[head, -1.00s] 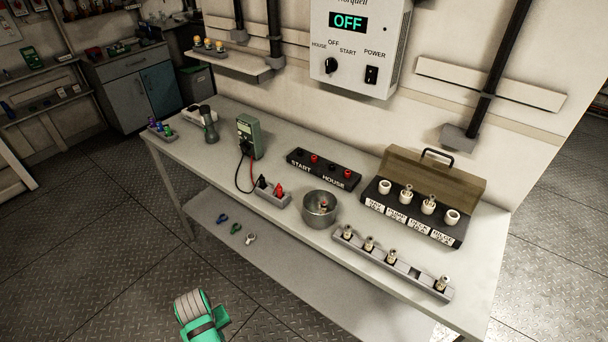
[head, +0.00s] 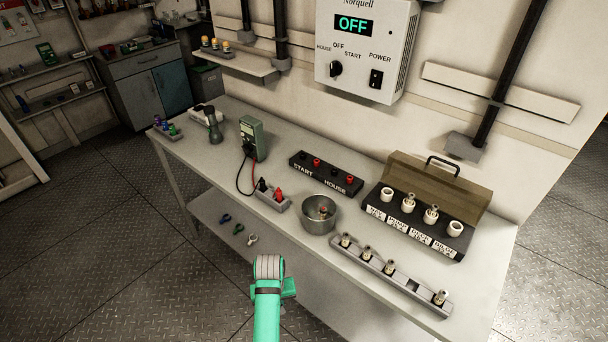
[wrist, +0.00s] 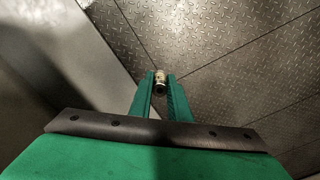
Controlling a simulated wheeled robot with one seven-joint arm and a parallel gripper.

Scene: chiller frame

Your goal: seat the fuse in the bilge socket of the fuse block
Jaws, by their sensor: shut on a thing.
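My gripper (wrist: 160,92) is shut on a fuse (wrist: 160,78) in the wrist view, held by its sides between the green fingertips, over the floor beside a pale edge. In the head view only part of my green arm shows, in front of the bench; the fingertips and held fuse are hidden there. The fuse block (head: 417,228) stands at the right of the bench, lid open, with a row of white sockets. The two middle sockets hold fuses; the far left socket and the far right socket (head: 455,229) look empty. The rightmost label seems to read bilge, but is small.
A grey rack (head: 384,267) with several fuses and one empty slot lies in front of the block. A metal bowl (head: 319,220) with something in it, a START/HOUSE terminal strip (head: 326,175) and a multimeter (head: 252,139) stand further left. The panel (head: 365,50) reads OFF.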

